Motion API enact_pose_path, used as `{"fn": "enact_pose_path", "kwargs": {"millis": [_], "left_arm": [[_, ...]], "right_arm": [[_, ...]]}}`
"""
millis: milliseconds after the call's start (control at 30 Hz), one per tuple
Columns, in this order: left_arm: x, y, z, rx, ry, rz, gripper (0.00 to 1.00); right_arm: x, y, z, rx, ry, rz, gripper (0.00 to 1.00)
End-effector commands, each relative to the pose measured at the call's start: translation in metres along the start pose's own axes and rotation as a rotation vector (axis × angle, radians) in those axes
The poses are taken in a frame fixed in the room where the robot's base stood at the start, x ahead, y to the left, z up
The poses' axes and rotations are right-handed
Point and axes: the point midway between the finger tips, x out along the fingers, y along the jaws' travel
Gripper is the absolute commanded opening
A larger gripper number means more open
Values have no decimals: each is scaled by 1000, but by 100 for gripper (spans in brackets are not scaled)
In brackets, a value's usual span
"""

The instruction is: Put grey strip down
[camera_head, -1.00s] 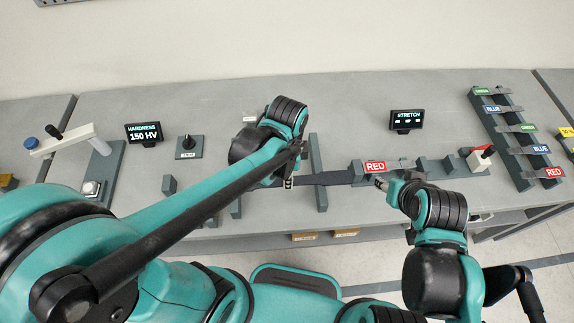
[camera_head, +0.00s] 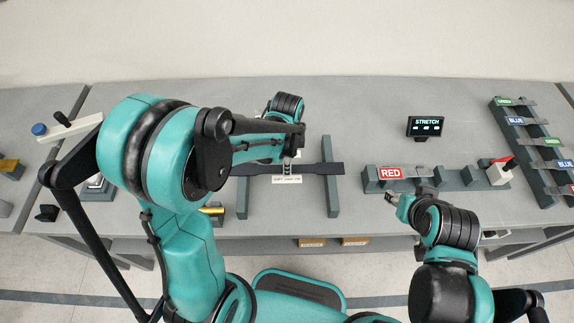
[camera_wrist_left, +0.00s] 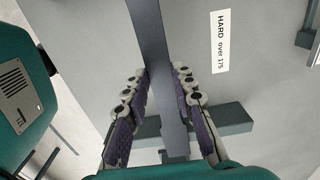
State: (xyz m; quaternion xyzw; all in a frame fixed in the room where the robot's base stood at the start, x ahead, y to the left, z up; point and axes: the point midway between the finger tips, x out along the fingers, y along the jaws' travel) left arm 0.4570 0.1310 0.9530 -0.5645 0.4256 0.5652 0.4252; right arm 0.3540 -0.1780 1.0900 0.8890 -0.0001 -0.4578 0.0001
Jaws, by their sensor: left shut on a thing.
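The grey strip (camera_head: 316,169) is dark and flat. In the head view it lies crosswise over the two bars of a grey rack, the left bar (camera_head: 243,198) and the right bar (camera_head: 331,196). I cannot tell whether it touches them. My left gripper (camera_head: 288,168) is shut on the strip's middle, between the bars. In the left wrist view the strip (camera_wrist_left: 149,30) runs between both finger pads of the gripper (camera_wrist_left: 161,88), above a rack bar (camera_wrist_left: 232,118). My right gripper (camera_head: 395,198) is by the stretch fixture; its jaws are too small to read.
A label reading HARD over 175 (camera_wrist_left: 220,42) lies beside the strip. The stretch fixture (camera_head: 455,181) with a RED tag and its display (camera_head: 427,127) stand right of the rack. A rack of tagged strips (camera_head: 530,135) is at far right. Bare table lies behind the strip.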

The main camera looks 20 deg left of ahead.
Motion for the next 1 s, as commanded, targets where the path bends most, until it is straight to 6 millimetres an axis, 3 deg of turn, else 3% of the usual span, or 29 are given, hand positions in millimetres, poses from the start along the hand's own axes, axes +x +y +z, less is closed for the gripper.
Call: {"fn": "enact_pose_path", "kwargs": {"millis": [333, 367, 433, 800, 1000], "left_arm": [[4, 0, 0, 0, 0, 0, 0], [4, 0, 0, 0, 0, 0, 28], [3, 0, 0, 0, 0, 0, 46], [-1, 0, 0, 0, 0, 0, 46], [-34, 1, 0, 0, 0, 0, 46]], "right_arm": [[3, 0, 2, 0, 0, 0, 44], [3, 0, 2, 0, 0, 0, 44], [2, 0, 1, 0, 0, 0, 44], [-1, 0, -1, 0, 0, 0, 44], [-10, 0, -7, 0, 0, 0, 44]]}}
